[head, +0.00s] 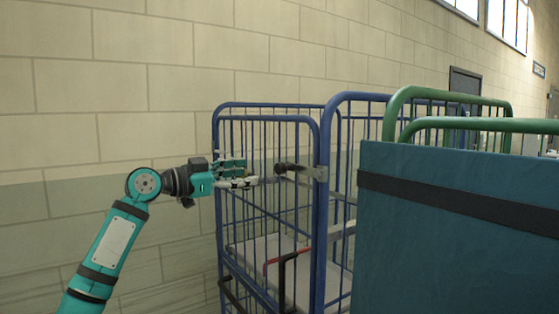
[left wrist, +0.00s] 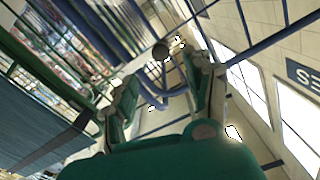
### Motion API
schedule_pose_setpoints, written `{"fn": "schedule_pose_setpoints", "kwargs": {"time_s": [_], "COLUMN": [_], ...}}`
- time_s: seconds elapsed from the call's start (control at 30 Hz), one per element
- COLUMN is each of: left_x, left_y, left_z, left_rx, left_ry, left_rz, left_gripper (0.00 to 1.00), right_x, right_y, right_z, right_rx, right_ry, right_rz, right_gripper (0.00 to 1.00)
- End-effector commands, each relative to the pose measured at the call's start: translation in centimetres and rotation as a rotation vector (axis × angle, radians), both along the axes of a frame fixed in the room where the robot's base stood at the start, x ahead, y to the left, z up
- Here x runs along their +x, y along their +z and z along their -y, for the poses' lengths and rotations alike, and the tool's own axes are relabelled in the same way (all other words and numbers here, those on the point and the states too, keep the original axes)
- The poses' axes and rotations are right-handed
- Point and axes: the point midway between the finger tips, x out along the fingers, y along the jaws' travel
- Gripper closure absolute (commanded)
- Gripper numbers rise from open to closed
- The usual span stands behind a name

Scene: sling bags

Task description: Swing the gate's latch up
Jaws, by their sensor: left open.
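The latch (head: 293,168) is a dark handle with a grey bracket on the post of the blue cage's gate (head: 326,215), lying roughly level in the head view. My left gripper (head: 248,182) is at the cage's left side, its fingers pointing right toward the latch's dark end, with a small gap seeming to remain. In the left wrist view my left gripper (left wrist: 163,80) has its two fingers spread, with nothing held. A dark round end (left wrist: 161,51), probably the latch's, shows between and beyond the fingertips. My right gripper is not in view.
The blue cage holds a pale shelf (head: 265,252) with red and black bars near it. A large teal panel (head: 450,240) and green-framed cages (head: 455,95) stand to the right. A block wall (head: 140,90) runs behind. Blue bars surround the gripper closely.

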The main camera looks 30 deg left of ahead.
Motion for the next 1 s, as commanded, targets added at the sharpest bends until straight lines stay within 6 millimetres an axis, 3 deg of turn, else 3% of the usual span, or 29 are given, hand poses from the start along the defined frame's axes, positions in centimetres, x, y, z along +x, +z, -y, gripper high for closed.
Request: {"fn": "schedule_pose_setpoints", "kwargs": {"time_s": [0.03,0.2,0.5,0.93,1.0], "left_x": [1.1,4.6,9.1,10.1,10.0], "left_y": [0.7,0.6,0.3,-0.1,-0.1], "left_z": [0.5,1.9,3.7,4.1,4.1], "left_rx": [-0.003,-0.004,-0.003,0.0,0.0], "left_ry": [-0.003,-0.001,0.001,0.002,0.002], "left_rz": [0.0,-0.001,-0.001,0.0,0.0], "left_gripper": [0.48,0.48,0.48,0.48,0.55], "right_x": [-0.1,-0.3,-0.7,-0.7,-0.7], "right_y": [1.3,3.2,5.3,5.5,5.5], "right_z": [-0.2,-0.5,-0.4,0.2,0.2], "right_rx": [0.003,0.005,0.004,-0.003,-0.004], "right_ry": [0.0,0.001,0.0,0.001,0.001], "right_rz": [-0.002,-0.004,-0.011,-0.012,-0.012], "right_gripper": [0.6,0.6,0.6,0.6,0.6]}}
